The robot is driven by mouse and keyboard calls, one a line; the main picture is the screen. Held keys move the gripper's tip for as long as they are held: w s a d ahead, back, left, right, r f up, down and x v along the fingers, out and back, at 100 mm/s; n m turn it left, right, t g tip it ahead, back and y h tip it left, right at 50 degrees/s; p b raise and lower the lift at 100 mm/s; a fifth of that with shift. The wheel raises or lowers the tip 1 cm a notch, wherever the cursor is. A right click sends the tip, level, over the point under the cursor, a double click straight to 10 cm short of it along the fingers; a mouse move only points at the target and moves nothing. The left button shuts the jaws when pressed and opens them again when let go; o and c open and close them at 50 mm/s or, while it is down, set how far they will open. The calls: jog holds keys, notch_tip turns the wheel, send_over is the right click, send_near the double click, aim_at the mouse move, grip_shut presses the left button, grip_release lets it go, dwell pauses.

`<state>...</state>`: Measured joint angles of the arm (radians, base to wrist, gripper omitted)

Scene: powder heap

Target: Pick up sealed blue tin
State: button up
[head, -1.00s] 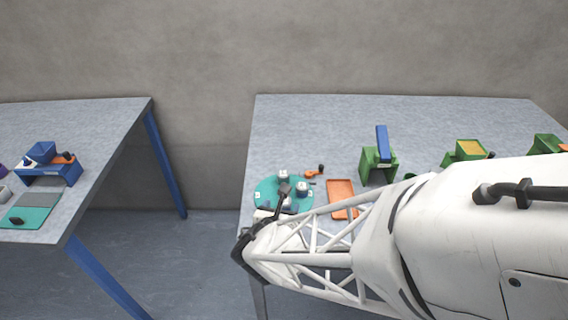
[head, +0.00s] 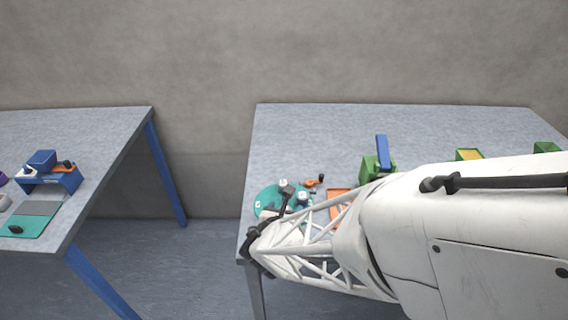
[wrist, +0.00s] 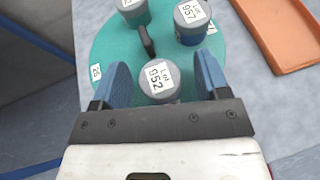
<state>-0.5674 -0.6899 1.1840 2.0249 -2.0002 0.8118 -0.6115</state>
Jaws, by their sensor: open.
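In the wrist view, my gripper (wrist: 161,68) is open. Its two blue fingers stand on either side of a grey-lidded tin (wrist: 160,82) labelled 952, apart from it as far as I can see; its body colour is hidden. Beyond it to the right is a grey-lidded tin labelled 957 (wrist: 194,22) with a blue body. The tins stand on a round teal mat (wrist: 105,55). In the head view, my arm partly covers the mat (head: 266,196).
A dark handle-like object (wrist: 147,40) lies between the tins. An orange tray (wrist: 285,35) is to the right of the mat. In the head view, a green stand with a blue part (head: 382,150) is farther right. The back of the table (head: 330,125) is clear.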

jog(key=shift+c, duration=0.5)
jog(key=c, duration=1)
jog(key=shift+o, duration=0.2)
jog(key=shift+r, duration=0.1)
jog(key=shift+r, duration=0.8)
notch_tip(320, 180, up, 2)
jog(key=shift+r, duration=0.1)
jog(key=s+d, duration=0.2)
jog(key=s, duration=0.5)
jog(key=s+d+r, duration=0.1)
jog(key=s+d, duration=0.2)
jog(key=s, duration=0.5)
jog(key=shift+s+d, duration=0.1)
